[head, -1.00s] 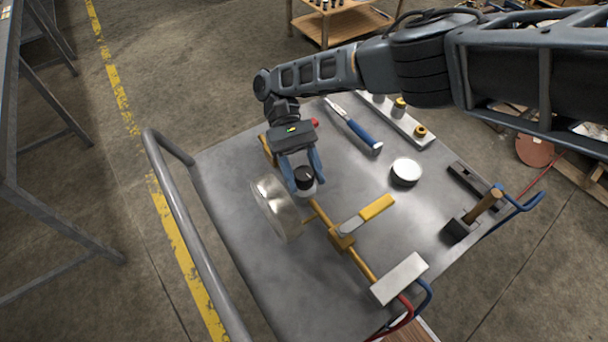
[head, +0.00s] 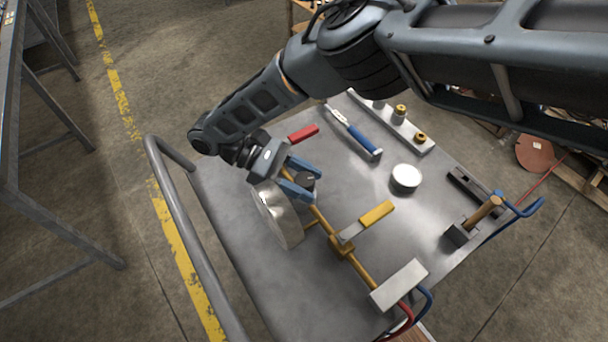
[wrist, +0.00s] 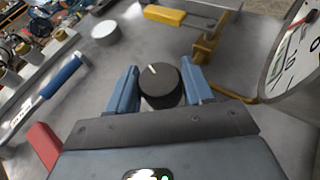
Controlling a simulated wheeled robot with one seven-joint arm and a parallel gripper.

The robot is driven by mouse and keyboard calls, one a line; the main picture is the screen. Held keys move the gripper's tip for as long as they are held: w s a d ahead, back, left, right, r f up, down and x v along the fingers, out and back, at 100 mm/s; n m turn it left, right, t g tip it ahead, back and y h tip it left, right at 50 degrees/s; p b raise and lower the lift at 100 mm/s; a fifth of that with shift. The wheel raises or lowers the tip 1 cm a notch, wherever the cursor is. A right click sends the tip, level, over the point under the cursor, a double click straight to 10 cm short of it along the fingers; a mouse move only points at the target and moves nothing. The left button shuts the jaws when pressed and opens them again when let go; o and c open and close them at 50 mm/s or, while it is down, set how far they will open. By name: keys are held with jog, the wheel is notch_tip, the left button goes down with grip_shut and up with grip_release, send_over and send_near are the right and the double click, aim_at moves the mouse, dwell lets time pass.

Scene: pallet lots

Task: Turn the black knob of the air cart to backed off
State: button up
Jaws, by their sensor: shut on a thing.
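The black knob (wrist: 160,86) has a pale pointer line on its top, and in the wrist view the line points up and a little left. My gripper (wrist: 161,82) has its blue fingers shut on the knob, one on each side. In the head view my gripper (head: 303,185) reaches the knob (head: 305,179) from the upper left and partly hides it. The air cart (head: 330,280) has a grey metal top with a brass pipe and a round gauge (head: 285,216) next to the knob. Part of the gauge's dial (wrist: 297,55) shows at the wrist view's right edge.
A yellow-handled lever (head: 376,213) sits on the pipe, and a red handle (head: 303,133) lies behind my gripper. A blue-handled tool (head: 361,138), a white round tin (head: 405,178) and a hammer (head: 482,212) lie on the right. A grey rail (head: 190,230) bounds the left.

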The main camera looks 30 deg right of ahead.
jog(key=shift+n+t+h+p, duration=0.3)
jog(key=shift+n+t+h, duration=0.3)
jog(key=shift+n+h, duration=0.2)
jog(key=shift+d, duration=0.1)
jog(key=o, duration=1)
jog(key=shift+c, duration=0.2)
jog(key=b+v, duration=0.2)
jog(key=v, duration=0.5)
jog(key=shift+w+a, duration=0.15)
jog(key=shift+a, duration=0.2)
jog(key=shift+r, duration=0.15)
